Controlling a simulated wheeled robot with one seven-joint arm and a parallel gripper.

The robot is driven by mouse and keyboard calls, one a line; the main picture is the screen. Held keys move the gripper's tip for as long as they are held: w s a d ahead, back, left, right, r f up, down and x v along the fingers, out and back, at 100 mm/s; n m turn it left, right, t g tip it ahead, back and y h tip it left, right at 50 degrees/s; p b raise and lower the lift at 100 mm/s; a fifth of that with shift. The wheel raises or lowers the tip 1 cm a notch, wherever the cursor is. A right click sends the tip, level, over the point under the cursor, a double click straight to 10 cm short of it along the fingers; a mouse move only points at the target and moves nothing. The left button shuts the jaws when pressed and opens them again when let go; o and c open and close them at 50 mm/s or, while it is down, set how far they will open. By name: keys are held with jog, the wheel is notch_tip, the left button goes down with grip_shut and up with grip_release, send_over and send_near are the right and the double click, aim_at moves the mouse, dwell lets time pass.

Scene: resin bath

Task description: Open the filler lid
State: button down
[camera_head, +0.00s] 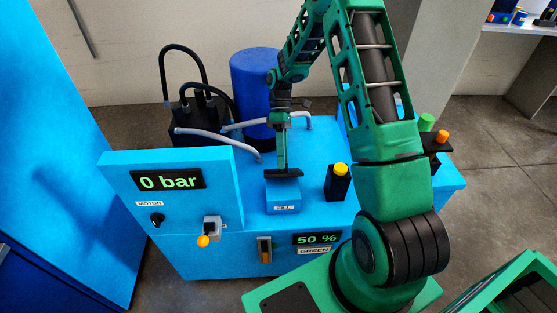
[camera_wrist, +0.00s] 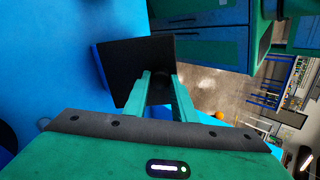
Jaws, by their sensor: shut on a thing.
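The blue filler box (camera_head: 284,198) with a FILL label stands on the front of the blue machine top. A dark plate, which looks like the filler lid (camera_head: 291,174), shows almost edge-on above the box's rear part. In the wrist view the lid (camera_wrist: 130,62) is a dark square plate under the fingers, with a blue strip along its left side. My gripper (camera_head: 281,170) reaches down to the lid from above. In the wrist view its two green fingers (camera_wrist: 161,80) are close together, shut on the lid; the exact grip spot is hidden. I cannot tell the lid's exact angle.
A black post with a yellow button (camera_head: 339,184) stands just right of the filler box. A panel reading 0 bar (camera_head: 168,180) rises at the left. Pale hoses (camera_head: 215,139) and a blue cylinder (camera_head: 253,90) are behind. A tall blue cabinet (camera_head: 55,130) stands far left.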

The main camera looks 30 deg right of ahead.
jog(key=shift+w+d+f, duration=0.1)
jog(key=shift+w+d, duration=0.05)
jog(key=c, duration=1.5)
grip_release()
jog(key=shift+o, duration=0.2)
jog(key=v, duration=1.1)
